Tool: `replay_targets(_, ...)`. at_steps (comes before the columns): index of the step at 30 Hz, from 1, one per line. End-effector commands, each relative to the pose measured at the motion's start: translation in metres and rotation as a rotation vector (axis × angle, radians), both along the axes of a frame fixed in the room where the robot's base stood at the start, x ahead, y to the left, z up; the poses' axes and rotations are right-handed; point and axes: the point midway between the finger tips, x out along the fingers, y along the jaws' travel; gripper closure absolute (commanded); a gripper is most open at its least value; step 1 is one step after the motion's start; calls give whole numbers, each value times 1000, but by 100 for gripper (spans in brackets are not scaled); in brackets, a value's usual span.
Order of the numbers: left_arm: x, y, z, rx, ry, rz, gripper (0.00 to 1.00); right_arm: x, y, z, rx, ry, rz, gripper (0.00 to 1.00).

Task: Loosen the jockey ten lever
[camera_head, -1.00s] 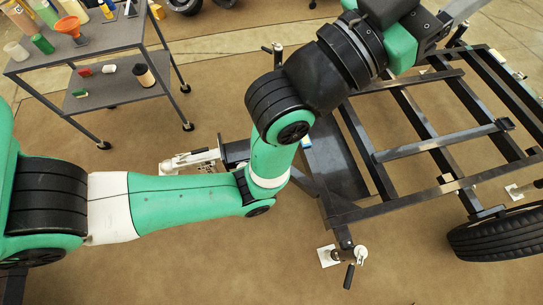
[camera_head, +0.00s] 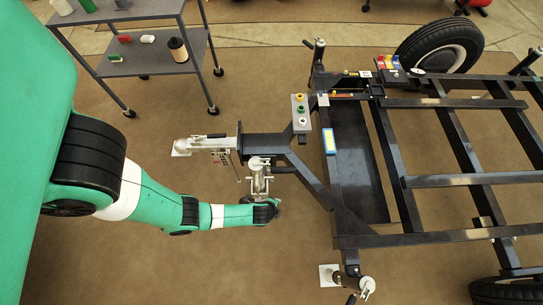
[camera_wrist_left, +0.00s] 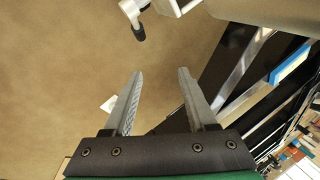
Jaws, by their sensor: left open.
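The pale metal jockey stand (camera_head: 260,178) stands beside the trailer's drawbar, just above my forearm's far end in the head view. Its lever cannot be told apart there. In the left wrist view a pale metal lever with a black grip (camera_wrist_left: 139,33) hangs at the top edge, beyond the fingertips and slightly left; I cannot tell for sure that it is the jockey lever. My left gripper (camera_wrist_left: 160,72) is open and empty, with bare floor between its fingers. My right gripper is not in view.
The black trailer frame (camera_head: 455,180) fills the right side, with a button panel (camera_head: 300,113) near its front corner. The coupler (camera_head: 212,146) points left. A corner stand (camera_head: 366,287) is at the bottom. A grey cart (camera_head: 150,62) stands at upper left. The floor below the arm is clear.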

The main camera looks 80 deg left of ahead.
Motion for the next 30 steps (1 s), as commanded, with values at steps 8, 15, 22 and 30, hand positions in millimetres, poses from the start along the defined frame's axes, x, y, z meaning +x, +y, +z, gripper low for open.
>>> replay_targets(8, -49, 3, -28, 12, 95, -12, 43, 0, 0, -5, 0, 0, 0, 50)
replay_targets(15, -42, 10, -62, 11, 94, -7, 43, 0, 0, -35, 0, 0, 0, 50)
replay_targets(22, -31, 24, -113, 10, 92, -8, 43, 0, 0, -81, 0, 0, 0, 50)
replay_targets(30, -24, 32, -136, 10, 91, -9, 43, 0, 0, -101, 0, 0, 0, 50)
